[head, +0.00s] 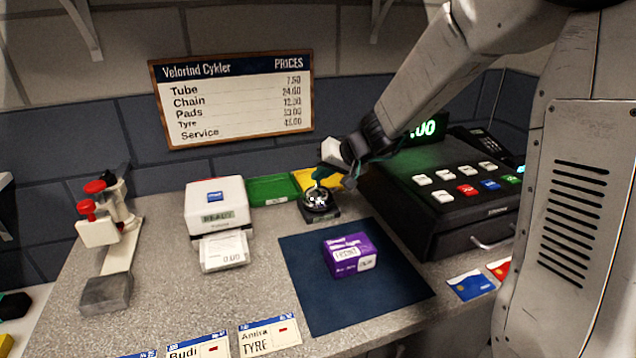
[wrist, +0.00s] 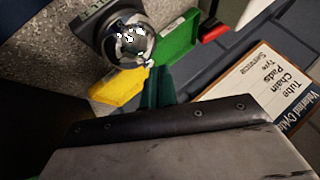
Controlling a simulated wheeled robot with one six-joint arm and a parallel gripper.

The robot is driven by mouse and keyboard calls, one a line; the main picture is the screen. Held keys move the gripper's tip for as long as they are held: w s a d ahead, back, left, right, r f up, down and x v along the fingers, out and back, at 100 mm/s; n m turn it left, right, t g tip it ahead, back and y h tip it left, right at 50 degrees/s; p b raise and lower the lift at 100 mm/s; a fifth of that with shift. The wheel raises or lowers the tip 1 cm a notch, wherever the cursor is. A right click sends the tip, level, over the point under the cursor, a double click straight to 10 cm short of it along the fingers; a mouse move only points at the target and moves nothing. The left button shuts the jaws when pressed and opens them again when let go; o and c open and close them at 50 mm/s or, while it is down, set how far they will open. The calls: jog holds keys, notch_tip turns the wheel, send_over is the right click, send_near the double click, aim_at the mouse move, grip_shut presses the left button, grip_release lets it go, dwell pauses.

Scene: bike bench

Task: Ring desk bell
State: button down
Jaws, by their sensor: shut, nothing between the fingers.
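The desk bell (head: 318,201) is a shiny silver dome on a dark square base, standing on the grey counter at the back, left of the cash register. It also shows at the top of the wrist view (wrist: 122,40). In the wrist view the fingertips (wrist: 152,70) are beside the lower right edge of the dome. I cannot tell whether they touch it.
A black cash register (head: 440,215) stands close on the right. Green (head: 270,190) and yellow (head: 308,180) trays lie behind the bell. A white card printer (head: 216,205) is to the left. A purple box (head: 350,255) sits on a dark blue mat (head: 310,310) in front.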

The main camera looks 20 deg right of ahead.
jog(key=shift+r, duration=0.7)
jog(key=shift+r, duration=0.1)
notch_tip(320, 180, up, 6)
jog(key=shift+f, duration=0.1)
dwell(0.8)
